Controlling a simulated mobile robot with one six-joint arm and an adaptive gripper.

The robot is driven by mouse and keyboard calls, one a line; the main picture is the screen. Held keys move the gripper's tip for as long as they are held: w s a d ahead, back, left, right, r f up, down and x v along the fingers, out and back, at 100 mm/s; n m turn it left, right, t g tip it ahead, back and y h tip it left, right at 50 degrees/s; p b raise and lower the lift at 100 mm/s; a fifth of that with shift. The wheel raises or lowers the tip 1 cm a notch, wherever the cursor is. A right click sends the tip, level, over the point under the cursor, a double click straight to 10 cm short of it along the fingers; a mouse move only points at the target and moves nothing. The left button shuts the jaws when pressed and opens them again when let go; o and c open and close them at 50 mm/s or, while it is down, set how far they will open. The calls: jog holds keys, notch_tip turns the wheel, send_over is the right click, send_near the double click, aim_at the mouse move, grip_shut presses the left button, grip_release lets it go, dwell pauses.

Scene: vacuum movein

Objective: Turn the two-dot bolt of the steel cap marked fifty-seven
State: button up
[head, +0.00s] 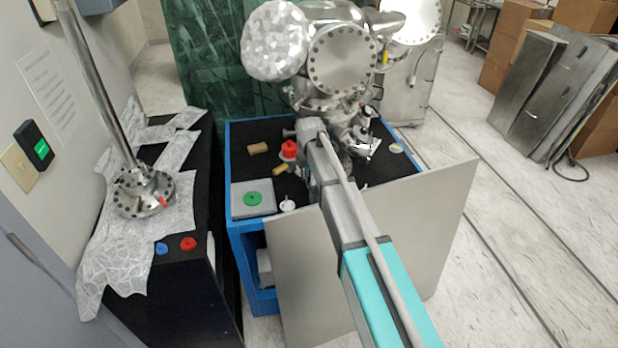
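A steel vacuum chamber stands at the back of the blue-framed cart. Its large round bolted cap (342,58) faces me, with a ring of bolts around its rim. A second round steel cap (415,18) shows behind it at the upper right. No number fifty-seven and no two-dot mark can be read on either. My arm reaches from the bottom right up to the lower front of the chamber. Its far end is among small steel fittings (365,142). I cannot make out the fingers of my gripper there, or whether they touch anything.
The black cart top (240,135) holds a red knobbed part (289,150), a grey box with a green disc (253,198) and small parts. A grey panel (300,270) leans at the cart's front. A flanged steel post (145,190) stands on the left bench. Open floor lies right.

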grip_shut()
jog(key=shift+m, duration=0.4)
jog(key=m, duration=0.3)
jog(key=shift+m, duration=1.7)
jog(key=shift+o, duration=1.5)
grip_release()
jog(key=shift+n, duration=0.3)
